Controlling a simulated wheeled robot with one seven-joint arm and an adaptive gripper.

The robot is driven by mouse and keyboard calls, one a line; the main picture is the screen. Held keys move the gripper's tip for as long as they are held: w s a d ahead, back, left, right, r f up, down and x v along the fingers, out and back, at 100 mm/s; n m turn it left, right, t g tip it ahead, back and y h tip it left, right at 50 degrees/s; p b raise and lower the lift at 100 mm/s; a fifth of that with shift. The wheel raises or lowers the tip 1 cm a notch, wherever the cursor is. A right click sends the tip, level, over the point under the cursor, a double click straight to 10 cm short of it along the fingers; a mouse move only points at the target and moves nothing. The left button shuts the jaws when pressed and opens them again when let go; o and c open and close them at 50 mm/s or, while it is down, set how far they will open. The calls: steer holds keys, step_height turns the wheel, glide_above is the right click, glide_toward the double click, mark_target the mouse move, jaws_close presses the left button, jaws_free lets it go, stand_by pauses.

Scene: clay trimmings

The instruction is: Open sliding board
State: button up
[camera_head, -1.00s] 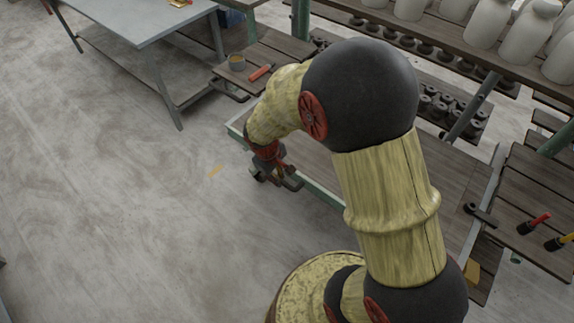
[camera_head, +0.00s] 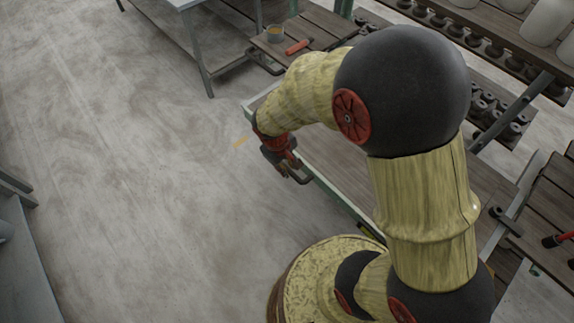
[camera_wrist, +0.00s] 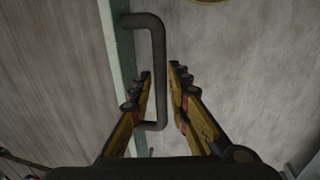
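The sliding board is a wooden slab with a pale green edge; its top (camera_head: 325,150) shows behind my arm in the head view, and its green edge (camera_wrist: 122,75) in the wrist view. A dark U-shaped handle (camera_wrist: 158,60) sticks out from that edge; it also shows in the head view (camera_head: 307,180). My gripper (camera_wrist: 160,72) is at the handle, with one finger on each side of the bar and only narrow gaps visible. In the head view my gripper (camera_head: 288,165) is at the board's left edge. My arm hides part of the board.
A grey table (camera_head: 208,75) stands at the upper left. A side board behind holds a cup (camera_head: 276,33) and a red-handled tool (camera_head: 298,47). Shelves with pale vases (camera_head: 545,22) stand at the upper right.

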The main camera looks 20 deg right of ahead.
steer(key=shift+o, duration=1.4)
step_height(320, 180, up, 12)
steer(key=a, duration=0.2)
steer(key=shift+s, duration=0.4)
steer(key=shift+a+f, duration=0.1)
steer(key=shift+f, duration=0.05)
